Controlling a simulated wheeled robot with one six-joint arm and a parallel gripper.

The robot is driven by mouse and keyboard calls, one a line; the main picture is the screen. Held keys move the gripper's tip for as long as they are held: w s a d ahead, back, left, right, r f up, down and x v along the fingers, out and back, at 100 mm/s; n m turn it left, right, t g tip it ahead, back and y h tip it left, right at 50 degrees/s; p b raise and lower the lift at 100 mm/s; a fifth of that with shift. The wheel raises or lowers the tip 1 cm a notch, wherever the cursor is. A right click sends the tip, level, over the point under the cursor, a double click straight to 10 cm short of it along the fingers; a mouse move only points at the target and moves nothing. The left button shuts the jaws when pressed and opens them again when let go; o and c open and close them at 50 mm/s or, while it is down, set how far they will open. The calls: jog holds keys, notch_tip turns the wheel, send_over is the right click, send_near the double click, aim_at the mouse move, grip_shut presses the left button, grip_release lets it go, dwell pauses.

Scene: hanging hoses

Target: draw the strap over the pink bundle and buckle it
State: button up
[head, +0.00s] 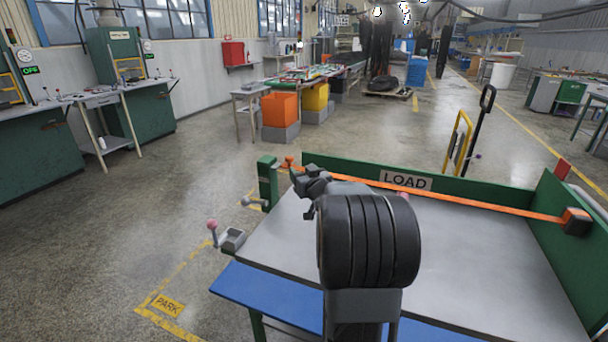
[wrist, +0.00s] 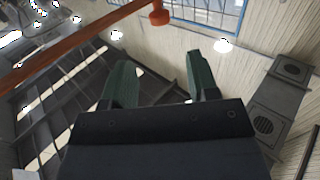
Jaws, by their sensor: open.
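The orange strap (head: 450,198) runs from a dark-and-orange block (head: 575,221) at the table's right side to the far left corner, in front of the green back board. Its left end carries an orange knob (head: 289,161). In the wrist view the strap (wrist: 75,48) crosses the upper left and its knob (wrist: 158,13) shows beyond the fingers. My gripper (head: 295,174) is open and empty, close to the knob; the strap is not between its green fingers (wrist: 160,80). A green post (head: 268,183) with a grey lever stands left of it.
The grey table (head: 480,268) has a green back board (head: 470,184) marked LOAD and a green right wall (head: 572,245). A pink-knobbed lever (head: 212,226) and small tray (head: 232,240) jut out at the left. Open floor (head: 120,225) lies left of the table.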

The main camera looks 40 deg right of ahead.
jog(key=shift+s+a, duration=0.1)
jog(key=shift+s, duration=0.2)
